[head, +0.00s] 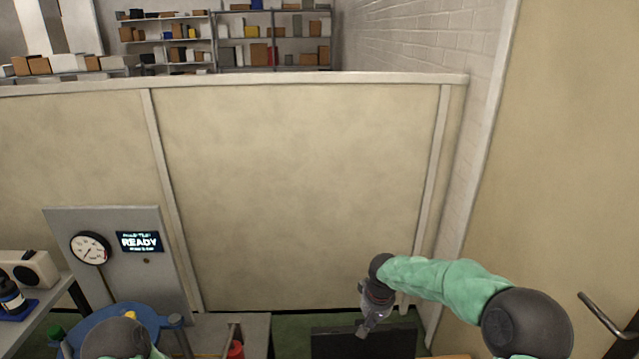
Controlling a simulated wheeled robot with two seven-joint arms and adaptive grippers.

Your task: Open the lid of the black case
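A flat black panel (335,346), which looks like part of the black case, shows at the bottom edge right of centre. The picture's edge cuts it off, so I cannot tell how its lid stands. My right gripper (362,332) points down over the panel's upper edge, on its right half. I cannot tell whether it touches the panel, and its fingers are too small to read as open or shut. A dark joint of my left arm with a green sleeve shows at the bottom left; my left gripper is not in view.
A grey panel with a gauge (90,248) and a READY screen (139,242) stands at the left, behind a blue round-topped object (145,313). A red object (235,350) is near the bottom. A beige partition (300,190) closes the back; a door handle (605,316) is at right.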

